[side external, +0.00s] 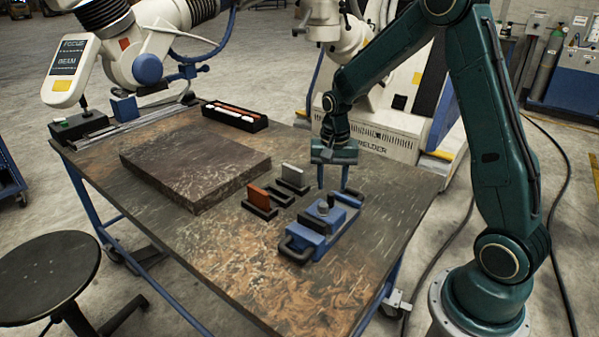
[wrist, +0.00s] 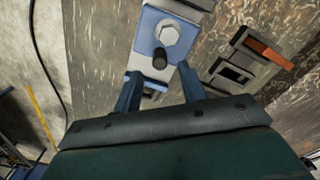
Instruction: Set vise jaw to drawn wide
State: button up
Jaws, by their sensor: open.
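The blue vise (side external: 320,226) stands on the table's right part, with a grey knob on top and a dark curved handle (side external: 297,250) at its near left end. Another dark handle shows at its far right end. In the wrist view the vise (wrist: 165,55) lies ahead of the fingers, with a pale hexagonal part and a dark round peg on it. My gripper (side external: 333,177) is above the far end of the vise, pointing down. Its two fingers (wrist: 160,95) are apart with nothing seen held between them. Whether a finger touches the vise cannot be told.
Dark holders with an orange plate (side external: 259,195) and a grey plate (side external: 295,175) stand left of the vise. A thick dark slab (side external: 195,165) covers the table's middle left. A black tray (side external: 235,116) lies at the back. The near table top (side external: 240,265) is clear.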

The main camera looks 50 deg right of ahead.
aim_at(331, 193)
jog(key=shift+f, duration=2.55)
grip_shut()
